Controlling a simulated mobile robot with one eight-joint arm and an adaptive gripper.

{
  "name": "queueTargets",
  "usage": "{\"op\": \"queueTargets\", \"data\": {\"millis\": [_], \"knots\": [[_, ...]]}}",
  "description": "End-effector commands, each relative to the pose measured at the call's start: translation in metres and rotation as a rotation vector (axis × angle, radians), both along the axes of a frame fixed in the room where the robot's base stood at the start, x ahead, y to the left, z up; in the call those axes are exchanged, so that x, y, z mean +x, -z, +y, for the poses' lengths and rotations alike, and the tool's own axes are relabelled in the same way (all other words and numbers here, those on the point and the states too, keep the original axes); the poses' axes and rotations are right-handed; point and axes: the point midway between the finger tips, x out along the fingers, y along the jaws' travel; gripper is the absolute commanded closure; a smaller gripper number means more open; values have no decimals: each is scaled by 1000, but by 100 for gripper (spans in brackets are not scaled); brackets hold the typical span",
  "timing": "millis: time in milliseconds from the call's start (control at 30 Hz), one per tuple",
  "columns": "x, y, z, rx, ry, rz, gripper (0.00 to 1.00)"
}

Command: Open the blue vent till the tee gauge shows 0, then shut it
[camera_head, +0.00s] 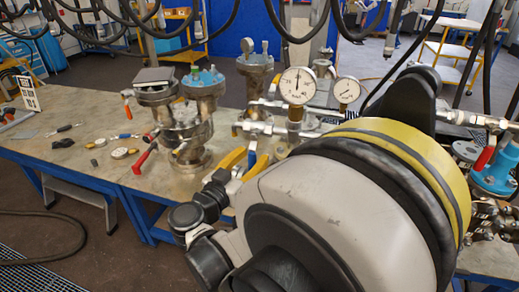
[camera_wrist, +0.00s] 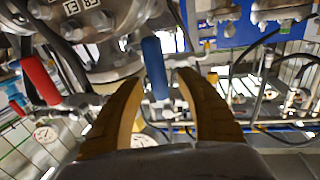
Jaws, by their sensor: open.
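The blue vent handle (camera_wrist: 155,68) stands between the two yellow fingers of my gripper (camera_wrist: 161,78) in the wrist view. The fingers are apart, one on each side of it; whether either touches it I cannot tell. In the head view my gripper (camera_head: 244,160) is at the pipework, and the blue handle (camera_head: 252,154) shows as a small strip by the fingers. A large round gauge (camera_head: 298,85) on a brass fitting stands above the pipes, its needle pointing about straight up. A smaller gauge (camera_head: 346,90) is to its right. Which is the tee gauge is not marked; the numbers are too small to read.
A red-handled valve (camera_head: 145,158) sits left of the flanged vessel (camera_head: 184,120); its red handle (camera_wrist: 41,80) is left of my fingers. Loose gauges and tools lie on the left bench top (camera_head: 60,115). A blue vessel with a red handle (camera_head: 484,160) is at right.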

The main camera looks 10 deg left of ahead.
Motion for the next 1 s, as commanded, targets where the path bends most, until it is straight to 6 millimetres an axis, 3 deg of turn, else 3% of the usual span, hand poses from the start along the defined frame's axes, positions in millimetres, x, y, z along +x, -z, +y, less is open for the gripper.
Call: {"op": "queueTargets", "data": {"millis": [133, 167, 300, 667, 1000], "knots": [[0, 0, 0, 0, 0, 0, 58], [0, 0, 0, 0, 0, 0, 62], [0, 0, 0, 0, 0, 0, 100], [0, 0, 2, 29, 0, -2, 100], [1, -2, 13, 234, 0, -17, 100]]}}
